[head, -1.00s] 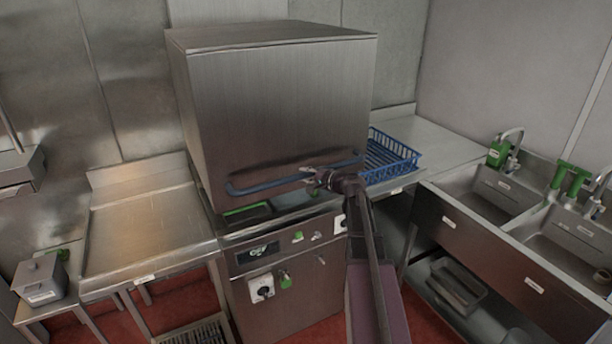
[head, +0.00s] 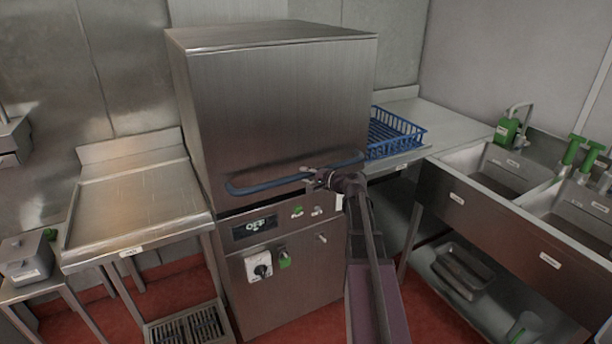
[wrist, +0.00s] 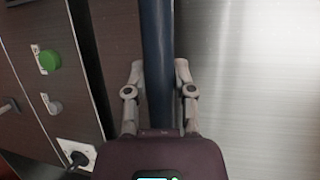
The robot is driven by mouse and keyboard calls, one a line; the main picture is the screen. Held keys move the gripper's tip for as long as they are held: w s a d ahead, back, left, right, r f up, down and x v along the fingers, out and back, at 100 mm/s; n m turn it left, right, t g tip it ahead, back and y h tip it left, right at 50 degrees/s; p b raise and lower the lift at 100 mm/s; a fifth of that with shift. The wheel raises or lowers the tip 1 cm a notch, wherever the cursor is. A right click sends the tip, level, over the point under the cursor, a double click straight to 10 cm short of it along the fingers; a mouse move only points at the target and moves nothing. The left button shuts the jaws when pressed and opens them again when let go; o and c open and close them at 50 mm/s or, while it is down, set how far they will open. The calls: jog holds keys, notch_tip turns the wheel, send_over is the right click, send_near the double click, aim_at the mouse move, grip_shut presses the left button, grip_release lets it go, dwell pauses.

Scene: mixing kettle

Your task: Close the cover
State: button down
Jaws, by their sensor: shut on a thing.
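The cover is a large box-shaped steel hood (head: 275,110) on the machine in the middle of the head view. A long blue bar handle (head: 262,185) runs across its lower front. My gripper (head: 320,178) is shut on the handle toward its right part. In the wrist view the blue bar (wrist: 157,40) runs between the two fingers. The hood's lower edge sits right above the machine's front panel (head: 285,222), with no clear gap showing at the front. The arm hides part of the right side of this edge.
A steel side table (head: 140,205) stands left of the machine. A blue rack (head: 395,135) lies on the right counter, and sinks (head: 505,170) with taps are farther right. A green knob and switches (head: 262,268) are on the machine's front. Red floor is open in front.

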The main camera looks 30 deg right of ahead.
jog(key=shift+f+b, duration=0.3)
jog(key=shift+f, duration=0.25)
jog(key=shift+s+a, duration=0.1)
jog(key=shift+s, duration=0.05)
jog(key=shift+c, duration=2.2)
grip_release()
jog(key=shift+f, duration=0.2)
jog(key=shift+r, duration=0.1)
jog(key=shift+r, duration=0.25)
